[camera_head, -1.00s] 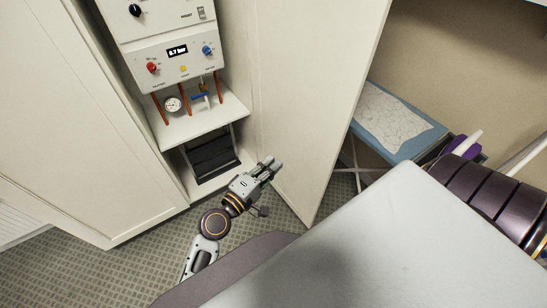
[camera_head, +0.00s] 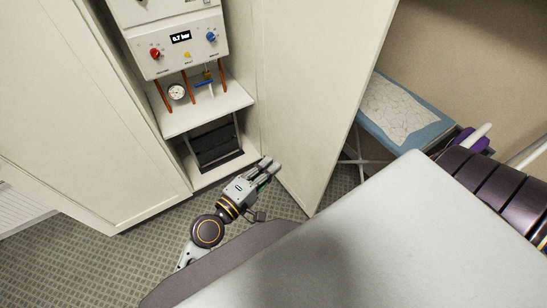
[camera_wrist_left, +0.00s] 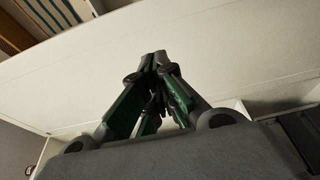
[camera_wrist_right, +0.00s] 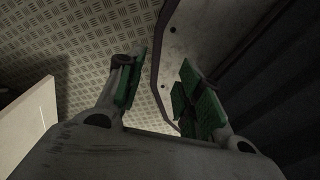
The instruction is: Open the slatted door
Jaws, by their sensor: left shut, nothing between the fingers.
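A tall cream door (camera_head: 318,85) stands swung out from the right side of the open cabinet. Its plain inner face shows; no slats are visible on it. My left gripper (camera_head: 272,166) is shut and empty, low in front of the opening and close to the door's inner face. In the left wrist view its closed fingertips (camera_wrist_left: 160,58) point at a broad pale panel (camera_wrist_left: 225,50); I cannot tell whether they touch it. My right gripper (camera_wrist_right: 160,85) is open and empty in the right wrist view, and hidden from the head view.
Inside the cabinet are a control box (camera_head: 178,42), a gauge (camera_head: 177,92), pipes and a dark stepped item (camera_head: 215,147). A cream panel (camera_head: 85,110) flanks it on the left. A blue table (camera_head: 425,127) with a paper stands beyond the door. Patterned floor (camera_head: 90,255) is clear at lower left.

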